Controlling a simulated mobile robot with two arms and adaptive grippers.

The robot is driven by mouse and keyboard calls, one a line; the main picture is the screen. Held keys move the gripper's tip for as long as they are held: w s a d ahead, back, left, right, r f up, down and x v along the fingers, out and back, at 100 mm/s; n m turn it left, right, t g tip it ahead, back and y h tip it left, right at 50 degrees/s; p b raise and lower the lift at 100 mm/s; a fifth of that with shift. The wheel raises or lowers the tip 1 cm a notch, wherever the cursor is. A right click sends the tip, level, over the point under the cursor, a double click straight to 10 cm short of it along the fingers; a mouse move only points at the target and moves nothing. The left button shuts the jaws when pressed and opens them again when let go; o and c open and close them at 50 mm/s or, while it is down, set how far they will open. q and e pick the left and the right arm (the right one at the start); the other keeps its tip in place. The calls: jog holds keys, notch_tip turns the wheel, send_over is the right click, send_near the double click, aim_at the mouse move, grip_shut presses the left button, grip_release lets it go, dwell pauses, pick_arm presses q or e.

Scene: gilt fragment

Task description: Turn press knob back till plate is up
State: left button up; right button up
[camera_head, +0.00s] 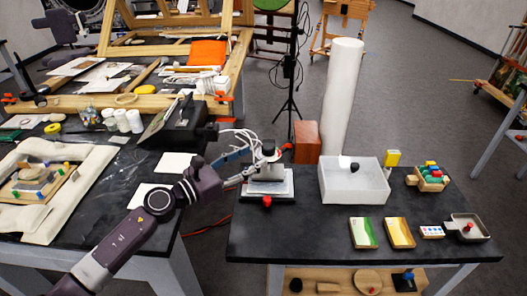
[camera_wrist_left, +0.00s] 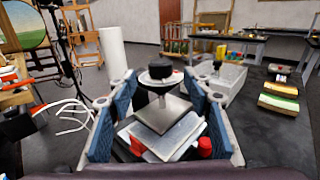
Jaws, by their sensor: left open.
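A small press stands at the left end of the dark right-hand table. Its dark round knob (camera_head: 268,148) sits on top; in the left wrist view the knob (camera_wrist_left: 160,72) rests over a pale disc on a column. Below it is the metal plate (camera_head: 267,175), which also shows in the left wrist view (camera_wrist_left: 162,113) above a pale stack. I cannot tell whether plate and stack touch. My left gripper (camera_head: 252,158) reaches in from the left, open, its blue-padded fingers (camera_wrist_left: 160,88) on either side of the press, below or near the knob. My right gripper is not in view.
A white translucent bin (camera_head: 353,187) stands right of the press, with a reddish-brown block (camera_head: 306,142) and a tall white roll (camera_head: 342,95) behind. Green and yellow boxes (camera_head: 400,232) lie at the front right.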

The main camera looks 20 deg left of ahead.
aim_at(263, 152)
pick_arm(q)
jog(key=p+x, duration=0.1)
jog(key=x, duration=0.6)
jog(key=shift+p, duration=0.3)
jog(key=shift+s, duration=0.1)
